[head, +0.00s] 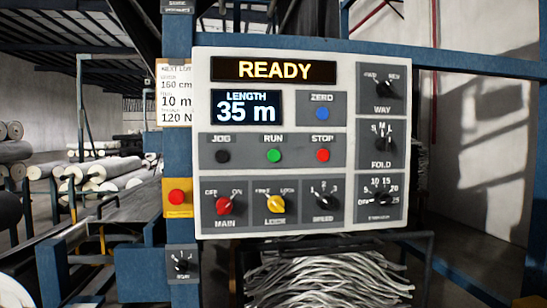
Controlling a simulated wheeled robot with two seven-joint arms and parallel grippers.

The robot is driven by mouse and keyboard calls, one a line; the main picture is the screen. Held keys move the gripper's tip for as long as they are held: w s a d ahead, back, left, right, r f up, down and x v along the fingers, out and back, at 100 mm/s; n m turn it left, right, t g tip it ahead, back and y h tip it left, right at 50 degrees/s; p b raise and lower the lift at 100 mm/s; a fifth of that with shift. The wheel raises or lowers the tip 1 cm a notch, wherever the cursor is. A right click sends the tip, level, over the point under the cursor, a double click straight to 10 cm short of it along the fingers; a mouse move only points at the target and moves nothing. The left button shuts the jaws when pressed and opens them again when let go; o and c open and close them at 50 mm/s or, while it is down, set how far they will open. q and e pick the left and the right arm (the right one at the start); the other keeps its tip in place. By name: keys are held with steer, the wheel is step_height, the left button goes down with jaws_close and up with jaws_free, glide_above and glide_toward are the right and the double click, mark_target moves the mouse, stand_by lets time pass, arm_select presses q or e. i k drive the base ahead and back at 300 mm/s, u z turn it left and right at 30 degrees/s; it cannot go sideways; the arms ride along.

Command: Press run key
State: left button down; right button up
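The green RUN key (274,156) sits in the middle of a row on a white control panel (300,53). A black JOG key (223,156) is to its left and a red STOP key (323,155) to its right. The upper display (274,69) reads READY. The length display (246,107) reads 35 m. A blue ZERO key (321,113) is above STOP. Neither of my grippers shows in the head view.
Below the keys are a red MAIN knob (225,205), a yellow LOOM or LOCK knob (275,204) and a black SPEED knob (323,202). More knobs line the panel's right side. A red button on a yellow box (177,197) is at left. Grey rolls (105,168) lie behind.

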mark_target(272, 155)
steer(key=k, duration=0.65)
steer(key=z, duration=0.75)
steer(key=i, duration=0.95)
